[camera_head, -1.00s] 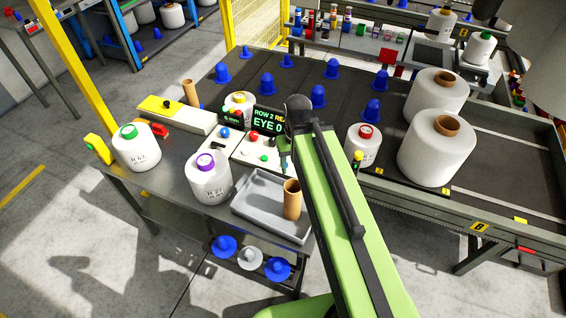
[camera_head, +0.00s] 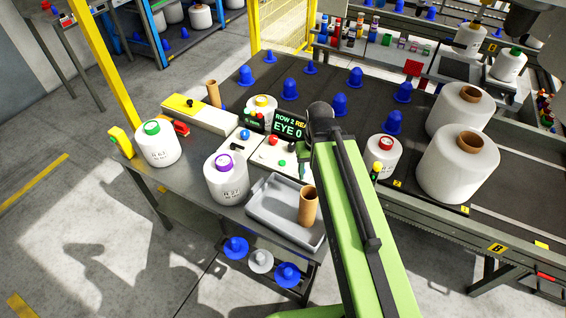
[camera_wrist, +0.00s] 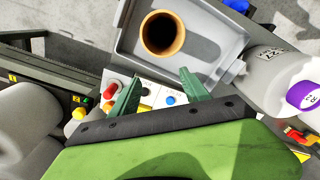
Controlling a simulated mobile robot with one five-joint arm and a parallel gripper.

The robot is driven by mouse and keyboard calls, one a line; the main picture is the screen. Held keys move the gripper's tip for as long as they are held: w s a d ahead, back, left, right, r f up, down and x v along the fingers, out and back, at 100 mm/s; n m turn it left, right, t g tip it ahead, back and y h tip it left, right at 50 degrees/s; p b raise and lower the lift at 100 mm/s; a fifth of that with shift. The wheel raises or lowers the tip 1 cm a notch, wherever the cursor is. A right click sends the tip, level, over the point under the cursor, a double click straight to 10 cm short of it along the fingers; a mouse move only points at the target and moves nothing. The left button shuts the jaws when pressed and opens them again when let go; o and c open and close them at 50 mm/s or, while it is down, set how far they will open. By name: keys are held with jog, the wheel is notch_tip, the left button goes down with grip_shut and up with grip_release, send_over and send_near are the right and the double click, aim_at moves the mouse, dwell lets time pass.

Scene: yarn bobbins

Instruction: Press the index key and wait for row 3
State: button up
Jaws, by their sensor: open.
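The control panel (camera_head: 275,155) is a pale box on the bench with a red button (camera_head: 272,140), a green button (camera_head: 282,163) and a blue button (camera_head: 245,134). I cannot read which one is the index key. The display (camera_head: 288,125) behind it reads ROW 2 and EYE 0; the rest is partly hidden by my arm. In the wrist view my gripper (camera_wrist: 157,92) is open and empty, its green fingers over the panel. The red button (camera_wrist: 112,88) shows left of the fingers and the blue button (camera_wrist: 170,100) between them. I see no contact with a button.
A grey tray (camera_head: 258,208) with a brown cardboard tube (camera_head: 308,206) stands in front of the panel. White bobbins with purple (camera_head: 226,178), green (camera_head: 157,143) and red (camera_head: 382,156) caps stand around. Large cones (camera_head: 458,168) stand on the right. Blue pegs (camera_head: 340,105) stand behind.

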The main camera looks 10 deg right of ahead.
grip_shut()
dwell(0.3)
dwell(1.5)
